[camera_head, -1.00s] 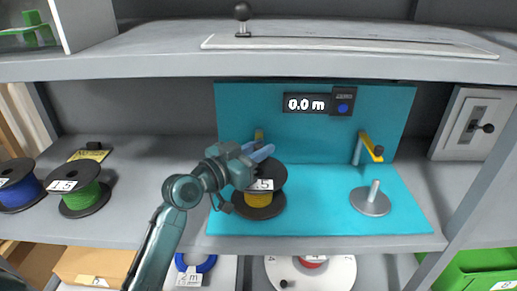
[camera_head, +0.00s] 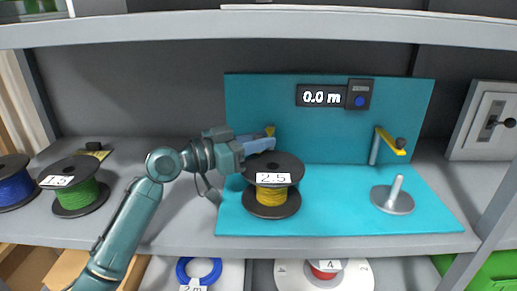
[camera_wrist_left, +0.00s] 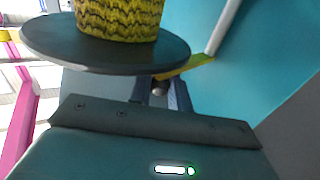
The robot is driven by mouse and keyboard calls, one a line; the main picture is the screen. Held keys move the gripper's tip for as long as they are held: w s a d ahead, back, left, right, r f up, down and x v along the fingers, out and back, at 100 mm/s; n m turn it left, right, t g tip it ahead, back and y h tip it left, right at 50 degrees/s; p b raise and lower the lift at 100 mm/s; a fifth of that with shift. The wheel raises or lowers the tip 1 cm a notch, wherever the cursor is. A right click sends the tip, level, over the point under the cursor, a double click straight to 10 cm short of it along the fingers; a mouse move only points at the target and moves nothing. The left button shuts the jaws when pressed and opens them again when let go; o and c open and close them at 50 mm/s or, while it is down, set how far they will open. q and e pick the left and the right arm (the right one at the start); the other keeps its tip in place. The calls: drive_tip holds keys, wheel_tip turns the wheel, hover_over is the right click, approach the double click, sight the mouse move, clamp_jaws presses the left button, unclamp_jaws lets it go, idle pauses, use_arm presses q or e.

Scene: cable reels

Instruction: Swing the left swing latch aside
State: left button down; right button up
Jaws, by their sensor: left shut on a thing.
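The left swing latch is a yellow arm (camera_head: 270,130) on the teal back panel, behind the black-flanged reel of yellow cable (camera_head: 270,195) marked 2.5. Most of the latch is hidden in the head view. In the left wrist view the yellow latch (camera_wrist_left: 190,66) runs from a pale post to a dark round knob (camera_wrist_left: 160,88). My left gripper (camera_head: 268,141) reaches in from the left, behind the top of the reel, and is shut on the latch's knob. The reel's flange is close beside the fingers. My right gripper is not in view.
The right swing latch (camera_head: 391,142) stands over an empty spindle (camera_head: 394,201). A meter display (camera_head: 321,96) reads 0.0 m. Reels of green (camera_head: 76,194) and blue (camera_head: 13,188) cable stand at the left. An upper shelf (camera_head: 180,30) overhangs the work area.

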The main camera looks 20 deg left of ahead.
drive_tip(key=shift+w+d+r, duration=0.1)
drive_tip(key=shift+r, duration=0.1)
